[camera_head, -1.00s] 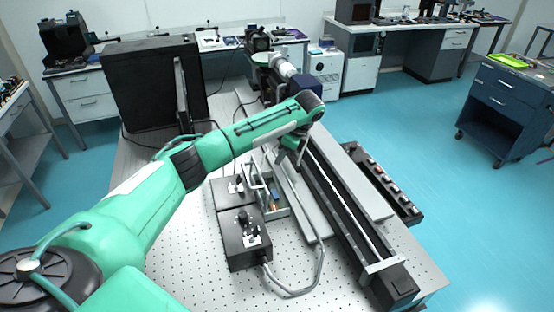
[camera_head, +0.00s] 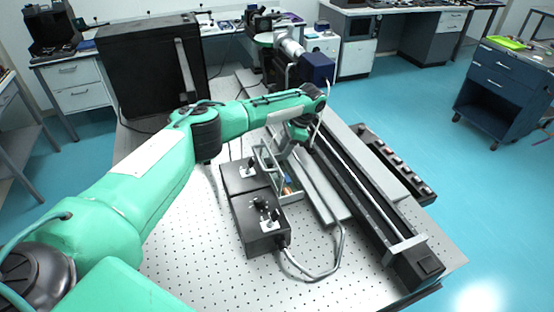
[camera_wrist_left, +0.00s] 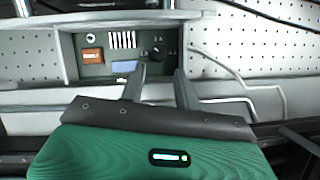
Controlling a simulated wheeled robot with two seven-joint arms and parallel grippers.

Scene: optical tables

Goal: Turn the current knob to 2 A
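A dark green panel sits in a grey-framed open box (camera_head: 296,196) on the table, and shows in the left wrist view (camera_wrist_left: 90,70). It bears a dark round current knob (camera_wrist_left: 156,56) at its right, with small light marks around it, too small to read surely. Also on it are a brown block (camera_wrist_left: 92,55), a blue block (camera_wrist_left: 124,66) and a striped piece (camera_wrist_left: 122,40). My left gripper (camera_wrist_left: 158,78) is open and empty. Its two fingers are apart, and the knob appears just beyond the gap between them, untouched. In the head view my left gripper (camera_head: 290,148) is over the box's far end. My right gripper is not in view.
Two black control boxes (camera_head: 239,177) (camera_head: 250,240) stand left of the open box. A long black rail (camera_head: 370,205) runs along its right. A grey cable (camera_head: 318,272) loops in front. The perforated table top (camera_head: 190,255) is clear at front left.

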